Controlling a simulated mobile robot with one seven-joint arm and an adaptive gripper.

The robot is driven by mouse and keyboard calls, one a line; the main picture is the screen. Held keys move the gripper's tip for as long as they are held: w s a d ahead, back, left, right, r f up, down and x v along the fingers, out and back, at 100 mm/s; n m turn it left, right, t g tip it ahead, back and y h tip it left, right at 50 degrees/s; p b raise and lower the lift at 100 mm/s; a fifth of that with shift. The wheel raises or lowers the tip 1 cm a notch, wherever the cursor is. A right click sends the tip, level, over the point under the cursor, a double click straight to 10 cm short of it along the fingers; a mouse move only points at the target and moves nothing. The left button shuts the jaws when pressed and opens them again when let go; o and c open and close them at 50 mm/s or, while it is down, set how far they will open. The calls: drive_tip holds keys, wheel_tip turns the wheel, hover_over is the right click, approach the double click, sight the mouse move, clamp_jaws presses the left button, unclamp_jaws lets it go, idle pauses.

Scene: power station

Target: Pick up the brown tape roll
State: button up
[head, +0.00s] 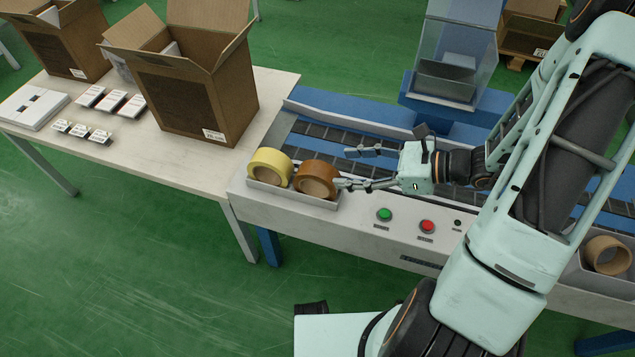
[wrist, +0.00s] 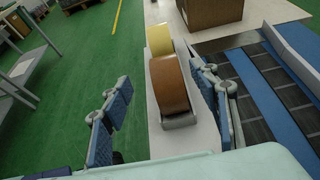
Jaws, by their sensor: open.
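The brown tape roll (head: 316,180) stands upright in a small grey tray (head: 290,194) at the left end of the conveyor's front ledge. A yellow tape roll (head: 270,167) stands beside it in the same tray. My gripper (head: 358,167) is open and empty, just right of the brown roll and pointing left at it. In the wrist view the brown roll (wrist: 171,85) lies ahead between the spread fingers (wrist: 165,112), nearer the right finger. The yellow roll (wrist: 159,40) is behind it. I cannot tell whether a fingertip touches the brown roll.
An open cardboard box (head: 195,85) stands on the table (head: 165,150) at left, with small packets beside it. Green (head: 384,214) and red (head: 427,226) buttons sit on the ledge below my gripper. The conveyor belt (head: 330,134) runs behind. Another tape roll (head: 606,255) sits far right.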

sight(319, 168)
drive_tip(key=x, duration=0.3)
drive_tip(key=shift+a+f, duration=0.15)
drive_tip(key=shift+a, duration=0.15)
drive_tip(key=shift+w+d+f+b+x, duration=0.15)
drive_tip(key=shift+b+x, duration=0.3)
drive_tip(key=shift+x, duration=0.9)
drive_tip(key=shift+w+d+f+b+x, duration=0.15)
drive_tip(key=shift+b+x, duration=0.3)
drive_tip(key=shift+x, duration=0.9)
drive_tip(key=shift+c, duration=0.4)
clamp_jaws()
